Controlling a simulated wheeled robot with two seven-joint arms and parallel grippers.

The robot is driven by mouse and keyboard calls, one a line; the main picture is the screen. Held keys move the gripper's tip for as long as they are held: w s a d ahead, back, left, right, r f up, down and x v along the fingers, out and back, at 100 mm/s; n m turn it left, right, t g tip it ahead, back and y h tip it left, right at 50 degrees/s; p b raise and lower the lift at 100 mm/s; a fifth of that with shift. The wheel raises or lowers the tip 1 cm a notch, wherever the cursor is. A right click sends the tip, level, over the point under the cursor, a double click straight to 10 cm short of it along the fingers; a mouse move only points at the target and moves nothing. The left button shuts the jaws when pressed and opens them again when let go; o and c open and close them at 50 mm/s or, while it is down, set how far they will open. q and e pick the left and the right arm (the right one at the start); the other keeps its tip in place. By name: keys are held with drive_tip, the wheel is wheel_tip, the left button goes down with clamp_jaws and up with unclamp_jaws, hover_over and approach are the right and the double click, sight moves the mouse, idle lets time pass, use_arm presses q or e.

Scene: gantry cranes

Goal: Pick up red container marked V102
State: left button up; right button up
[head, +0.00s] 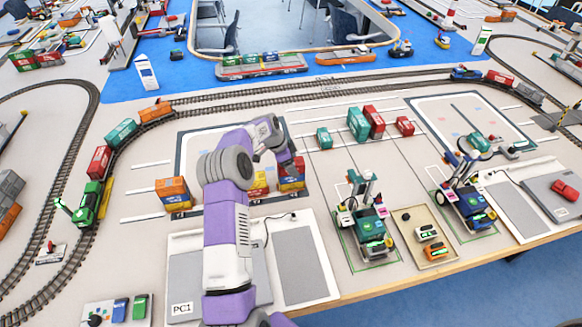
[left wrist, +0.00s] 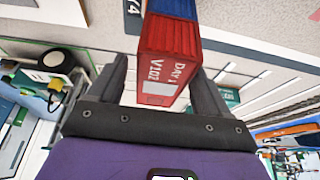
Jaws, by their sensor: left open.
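The red container (left wrist: 166,60) marked V102 and DAY 1 shows in the left wrist view, its marked side facing my camera. A blue container (left wrist: 172,8) adjoins its far end. My left gripper (left wrist: 160,68) is open, with one dark finger on each side of the red container. I cannot tell whether either finger touches it. In the head view my left arm reaches over a group of stacked containers in the middle of the table. The arm hides part of that group, and the V102 marking cannot be read there. My right gripper is not in view.
An orange container (head: 172,190) stands left of the arm. Green and red containers (head: 358,124) stand to the right, beyond a crane vehicle (head: 366,215). The pad marked PC1 (head: 190,285) lies near the front edge. Train tracks curve along the left and back.

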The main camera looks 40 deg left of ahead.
use_arm(q)
drive_tip(key=shift+f, duration=0.2)
drive_tip(key=shift+c, duration=0.3)
drive_tip(key=c, duration=1)
